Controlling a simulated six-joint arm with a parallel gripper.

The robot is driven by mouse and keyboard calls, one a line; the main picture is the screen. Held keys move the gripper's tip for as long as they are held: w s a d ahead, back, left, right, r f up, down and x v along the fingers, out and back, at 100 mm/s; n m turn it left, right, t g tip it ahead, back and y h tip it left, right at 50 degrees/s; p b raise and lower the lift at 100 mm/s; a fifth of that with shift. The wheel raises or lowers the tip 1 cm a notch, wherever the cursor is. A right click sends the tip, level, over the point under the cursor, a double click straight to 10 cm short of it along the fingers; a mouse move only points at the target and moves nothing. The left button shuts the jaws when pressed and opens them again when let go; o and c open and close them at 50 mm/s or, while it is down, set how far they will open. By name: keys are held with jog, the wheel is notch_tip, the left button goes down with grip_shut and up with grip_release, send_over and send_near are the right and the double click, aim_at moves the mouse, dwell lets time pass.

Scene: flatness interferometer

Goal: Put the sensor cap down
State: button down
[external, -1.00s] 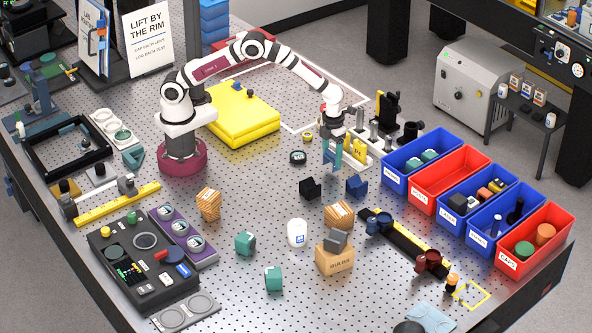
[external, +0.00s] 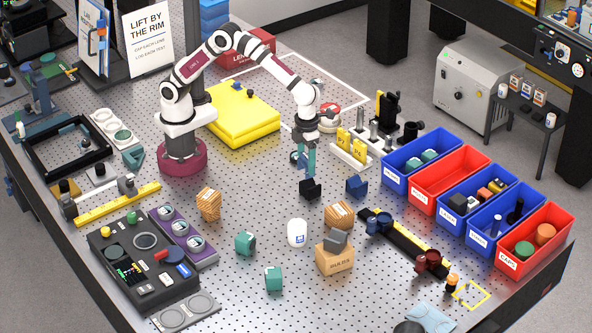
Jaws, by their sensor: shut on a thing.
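My gripper (external: 305,170) is in the middle of the table, pointing down, with its teal fingers low over the perforated top. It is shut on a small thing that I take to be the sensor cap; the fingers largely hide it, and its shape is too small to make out. A dark round piece (external: 294,157) shows at the left side of the fingers, partly covered. I cannot tell whether the held thing touches the table.
A black block (external: 310,188) stands just in front of my gripper, with a blue block (external: 357,186) to its right. A red-and-white round thing (external: 328,112) and an optics rail (external: 352,152) are behind and right. Labelled bins (external: 437,200) line the right side.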

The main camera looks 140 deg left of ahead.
jog(key=w+d+m, duration=0.4)
jog(key=d, duration=0.8)
jog(key=w+d+m, duration=0.5)
jog(key=d, duration=0.7)
jog(key=s+d+m, duration=0.3)
jog(key=d+m, duration=0.4)
jog(key=d, duration=1.3)
jog(key=w+a+f, duration=0.3)
jog(key=w, duration=0.1)
jog(key=w+a+f, duration=0.3)
jog(key=a+f, duration=0.1)
jog(key=shift+w+a+f, duration=0.1)
jog(key=shift+w+a, duration=0.05)
jog(key=shift+w, duration=0.25)
jog(key=shift+f, duration=1.85)
jog(key=shift+c, duration=0.5)
grip_release()
jog(key=shift+f, duration=0.1)
